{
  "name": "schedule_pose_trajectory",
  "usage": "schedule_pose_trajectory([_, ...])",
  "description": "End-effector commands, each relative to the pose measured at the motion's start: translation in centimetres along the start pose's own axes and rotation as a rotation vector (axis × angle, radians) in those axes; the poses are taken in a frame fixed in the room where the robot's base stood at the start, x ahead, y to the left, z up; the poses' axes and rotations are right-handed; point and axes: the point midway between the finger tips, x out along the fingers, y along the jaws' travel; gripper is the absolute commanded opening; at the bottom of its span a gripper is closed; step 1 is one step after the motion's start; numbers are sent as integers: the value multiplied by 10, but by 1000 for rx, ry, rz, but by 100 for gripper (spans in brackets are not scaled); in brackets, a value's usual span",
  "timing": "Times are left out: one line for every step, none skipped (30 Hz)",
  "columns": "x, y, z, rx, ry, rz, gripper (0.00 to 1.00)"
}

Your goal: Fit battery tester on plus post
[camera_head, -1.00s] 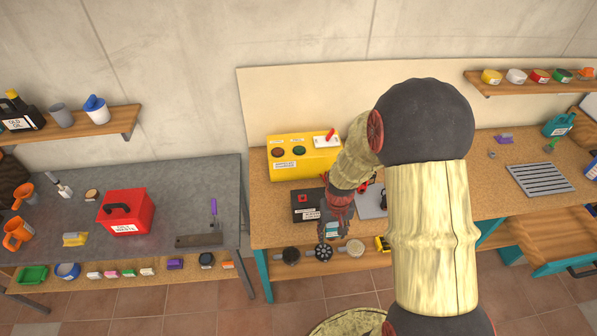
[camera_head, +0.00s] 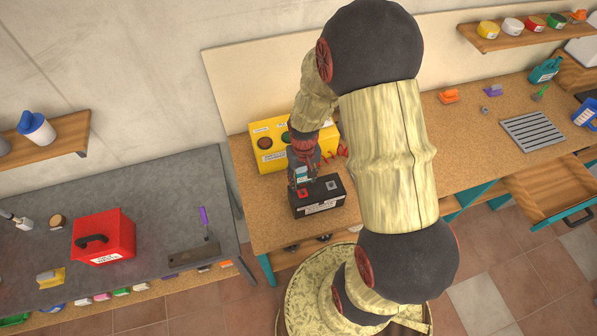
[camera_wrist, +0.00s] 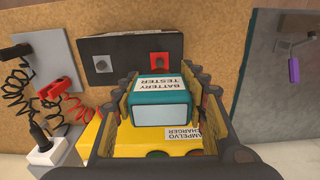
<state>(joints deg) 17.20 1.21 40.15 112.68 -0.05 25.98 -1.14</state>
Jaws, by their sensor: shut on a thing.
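The teal battery tester (camera_wrist: 162,108), with a white label, is between the fingers of my gripper (camera_wrist: 164,100). In the head view the tester (camera_head: 301,175) and my gripper (camera_head: 303,168) are at the back left edge of the black battery (camera_head: 322,204). The battery (camera_wrist: 125,45) has a red post (camera_wrist: 159,59) and a grey post (camera_wrist: 103,64). In the wrist view the tester sits just below the red post, which stays visible. I cannot tell the tester's height above the battery or whether they touch.
The yellow charger (camera_head: 268,148) stands behind the battery, close to my gripper. A red clamp (camera_wrist: 57,91) and a black clamp (camera_wrist: 35,128) with coiled cables are beside the battery. A red toolbox (camera_head: 112,236) stands on the grey bench. The wooden bench (camera_head: 398,130) has free room.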

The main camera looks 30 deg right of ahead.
Motion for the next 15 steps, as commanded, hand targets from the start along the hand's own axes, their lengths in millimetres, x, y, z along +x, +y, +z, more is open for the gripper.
schedule_pose_trajectory([0, 0, 0, 0, 0, 0, 14])
schedule_pose_trajectory([0, 0, 0, 0, 0, 0, 14])
schedule_pose_trajectory([0, 0, 0, 0, 0, 0, 14])
schedule_pose_trajectory([0, 0, 0, 0, 1, 0, 14])
schedule_pose_trajectory([0, 0, 0, 0, 1, 0, 14])
schedule_pose_trajectory([0, 0, 0, 0, 1, 0, 14])
schedule_pose_trajectory([0, 0, 0, 0, 1, -1, 14])
schedule_pose_trajectory([1, 0, 0, 0, 1, -1, 14])
schedule_pose_trajectory([2, 0, 0, 0, 1, -1, 14])
schedule_pose_trajectory([3, 0, 0, 0, 0, -1, 14])
schedule_pose_trajectory([5, 0, 0, 0, 0, -1, 14])
schedule_pose_trajectory([7, 0, 0, 0, 0, -1, 14])
schedule_pose_trajectory([9, 0, 0, 0, 0, -1, 14])
schedule_pose_trajectory([11, 0, 0, -1, 0, -1, 14])
schedule_pose_trajectory([14, 0, 0, -1, 0, -1, 14])
